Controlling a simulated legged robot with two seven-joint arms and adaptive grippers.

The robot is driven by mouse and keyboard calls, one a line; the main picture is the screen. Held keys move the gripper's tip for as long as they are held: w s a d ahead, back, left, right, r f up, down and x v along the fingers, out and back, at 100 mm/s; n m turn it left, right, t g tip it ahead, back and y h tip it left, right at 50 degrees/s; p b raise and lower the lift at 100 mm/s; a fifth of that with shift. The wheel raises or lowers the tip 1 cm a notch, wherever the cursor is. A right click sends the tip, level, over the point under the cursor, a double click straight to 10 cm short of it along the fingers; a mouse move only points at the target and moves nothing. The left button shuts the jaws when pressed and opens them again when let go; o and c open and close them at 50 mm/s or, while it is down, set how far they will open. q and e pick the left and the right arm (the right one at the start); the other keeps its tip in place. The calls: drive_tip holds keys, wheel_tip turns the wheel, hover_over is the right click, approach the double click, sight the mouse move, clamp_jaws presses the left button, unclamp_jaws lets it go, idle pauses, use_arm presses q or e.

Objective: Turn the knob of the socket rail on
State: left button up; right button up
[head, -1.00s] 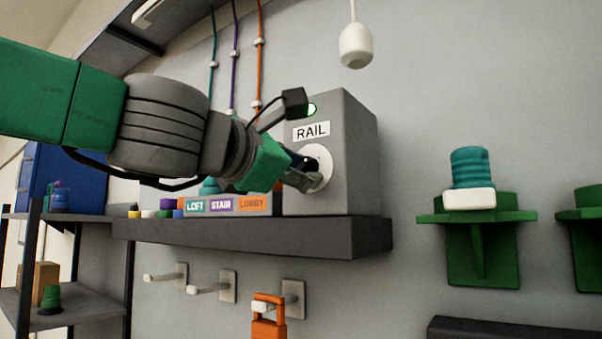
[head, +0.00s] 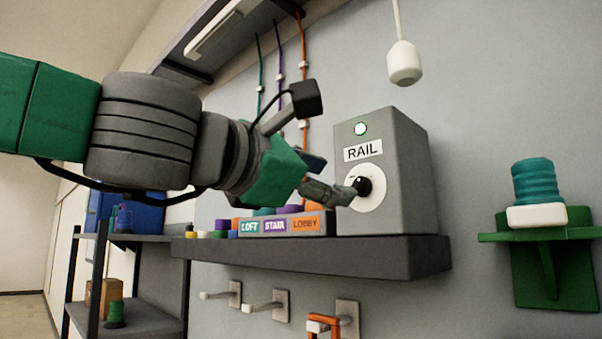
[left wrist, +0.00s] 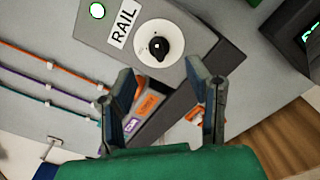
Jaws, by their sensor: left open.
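The socket rail (head: 395,205) is a grey box labelled RAIL on a dark shelf; it also shows in the left wrist view (left wrist: 195,45). Its black knob (head: 362,186) sits on a white round dial on the front face. In the left wrist view the knob (left wrist: 158,47) lies beyond the fingertips, with nothing between them. A green lamp (head: 361,129) glows above the label. My left gripper (head: 335,190) is open, empty, and just left of the dial in the head view; in the left wrist view its two fingers (left wrist: 170,82) are spread apart. My right gripper is not in view.
A panel marked LOFT, STAIR and LOBBY (head: 284,225) stands left of the box on the shelf (head: 320,258). Wall hooks (head: 268,303) are below. A green bracket (head: 545,238) holds a teal-and-white item at right. A white pendant (head: 404,62) hangs above.

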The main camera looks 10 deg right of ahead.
use_arm(q)
drive_tip(key=v, duration=0.5)
drive_tip(key=shift+s+a, duration=0.1)
drive_tip(key=shift+a, duration=0.3)
drive_tip(key=shift+d, duration=0.3)
